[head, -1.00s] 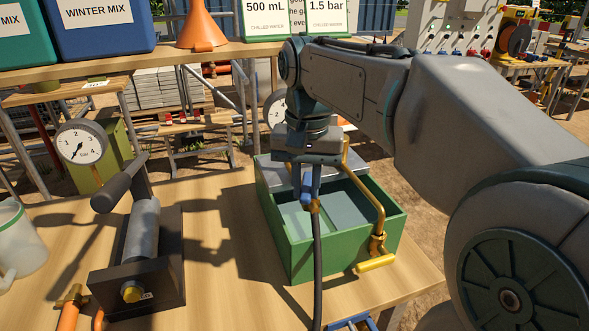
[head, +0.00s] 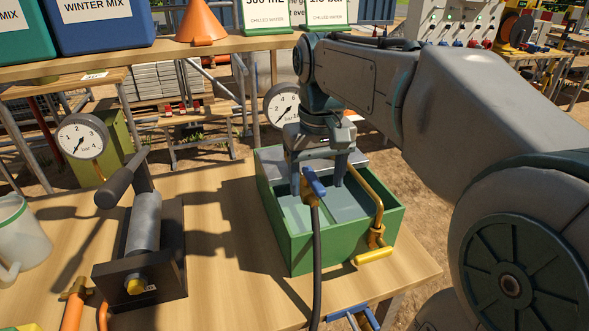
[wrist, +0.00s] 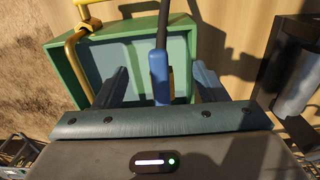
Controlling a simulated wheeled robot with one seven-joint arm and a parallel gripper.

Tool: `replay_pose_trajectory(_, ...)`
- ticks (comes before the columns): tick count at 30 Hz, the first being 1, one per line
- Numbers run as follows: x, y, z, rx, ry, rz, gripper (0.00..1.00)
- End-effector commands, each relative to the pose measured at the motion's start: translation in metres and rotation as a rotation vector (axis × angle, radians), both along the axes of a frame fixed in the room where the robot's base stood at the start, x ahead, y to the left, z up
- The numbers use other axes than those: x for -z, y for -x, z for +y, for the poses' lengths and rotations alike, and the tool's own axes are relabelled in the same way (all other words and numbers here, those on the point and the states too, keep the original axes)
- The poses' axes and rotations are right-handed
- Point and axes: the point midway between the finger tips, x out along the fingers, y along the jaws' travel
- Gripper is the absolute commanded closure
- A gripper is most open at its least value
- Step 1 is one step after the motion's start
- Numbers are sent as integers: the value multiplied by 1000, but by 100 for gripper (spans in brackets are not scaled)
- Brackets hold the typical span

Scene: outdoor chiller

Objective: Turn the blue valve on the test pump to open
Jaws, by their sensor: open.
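The test pump is a green open box (head: 290,255) of water on the table. It has a yellow pipe and a black hose. In the wrist view the blue handle (wrist: 160,77) points along the hose. My gripper (head: 317,187) is above the box, pointing down with its fingers apart. In the wrist view the handle shows between the spread fingers of my gripper (wrist: 160,85).
A dark press-like device (head: 140,270) with a lever stands to the left. A dial gauge (head: 82,136) stands behind it, and a second gauge (head: 282,104) is behind the box. A white jug (head: 20,235) is at the far left. The table between press and box is clear.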

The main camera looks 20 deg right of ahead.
Motion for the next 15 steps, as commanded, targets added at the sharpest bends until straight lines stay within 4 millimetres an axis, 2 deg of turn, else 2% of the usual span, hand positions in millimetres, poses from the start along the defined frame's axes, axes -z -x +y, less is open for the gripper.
replay_pose_trajectory(5, -10, 0, 0, 0, 0, 0, 35)
replay_pose_trajectory(15, -52, 0, 0, 1, 0, 0, 35)
